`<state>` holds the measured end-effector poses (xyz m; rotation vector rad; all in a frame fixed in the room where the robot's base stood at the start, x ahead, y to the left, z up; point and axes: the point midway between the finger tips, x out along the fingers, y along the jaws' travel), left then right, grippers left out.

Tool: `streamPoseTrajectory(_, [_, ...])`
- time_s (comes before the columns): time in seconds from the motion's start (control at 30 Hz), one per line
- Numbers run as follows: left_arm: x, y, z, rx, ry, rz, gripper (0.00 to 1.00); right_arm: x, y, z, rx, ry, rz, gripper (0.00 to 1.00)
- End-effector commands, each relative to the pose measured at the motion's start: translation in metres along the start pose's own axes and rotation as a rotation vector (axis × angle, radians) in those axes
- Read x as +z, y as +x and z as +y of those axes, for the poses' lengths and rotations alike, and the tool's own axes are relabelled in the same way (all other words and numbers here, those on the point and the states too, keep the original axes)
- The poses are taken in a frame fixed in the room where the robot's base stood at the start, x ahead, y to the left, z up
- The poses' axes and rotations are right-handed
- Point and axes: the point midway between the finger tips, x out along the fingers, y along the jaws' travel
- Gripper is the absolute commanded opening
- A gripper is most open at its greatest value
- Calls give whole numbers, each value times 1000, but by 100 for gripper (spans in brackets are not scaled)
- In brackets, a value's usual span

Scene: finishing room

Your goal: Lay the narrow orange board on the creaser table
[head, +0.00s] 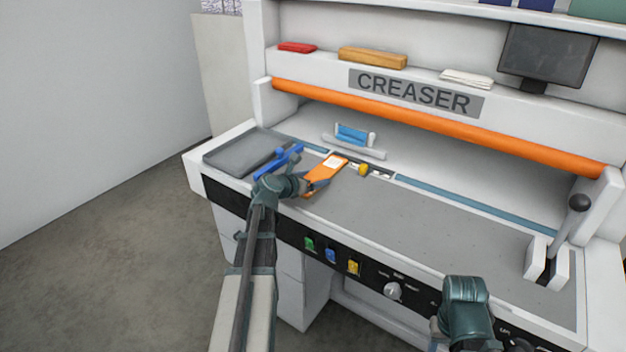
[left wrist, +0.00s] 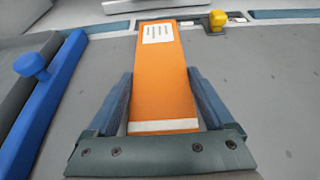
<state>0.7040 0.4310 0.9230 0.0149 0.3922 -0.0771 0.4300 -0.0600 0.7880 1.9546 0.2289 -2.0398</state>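The narrow orange board (head: 322,180) has a white label at its far end and a white stripe across its near end in the left wrist view (left wrist: 162,85). It lies over the left part of the grey creaser table (head: 430,215); I cannot tell whether its whole underside touches the surface. My left gripper (head: 309,186) is at the board's near end. In the left wrist view its two fingers (left wrist: 162,75) flank the board, the tips close against both long edges. Of my right arm only a teal link shows at the lower right; its fingers are not visible.
A blue bar with a knob (head: 280,160) and a dark grey panel (head: 240,150) are left of the board. A yellow knob (head: 363,170) is just right of its far end. A lever (head: 570,225) stands at the right. The table's middle is clear.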

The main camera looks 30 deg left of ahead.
Motion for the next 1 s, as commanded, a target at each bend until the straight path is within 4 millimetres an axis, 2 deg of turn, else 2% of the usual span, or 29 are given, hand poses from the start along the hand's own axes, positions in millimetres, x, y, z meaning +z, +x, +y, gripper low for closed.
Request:
streamPoseTrajectory(0.03, [0,0,0,0,0,0,94,0,0,0,0,0,0,50])
streamPoseTrajectory(0.07, [0,0,0,0,0,0,99,0,0,0,0,0,0,50])
streamPoseTrajectory(0.1, [0,0,0,0,0,0,100,0,0,0,0,0,0,50])
streamPoseTrajectory(0.4, [4,-4,0,0,0,0,100,0,-6,0,0,0,0,50])
streamPoseTrajectory(0.8, [5,-84,-1,3,-1,0,100,2,-36,4,0,1,0,50])
streamPoseTrajectory(1.0, [4,-111,-1,2,-1,0,100,3,-46,4,0,1,0,50])
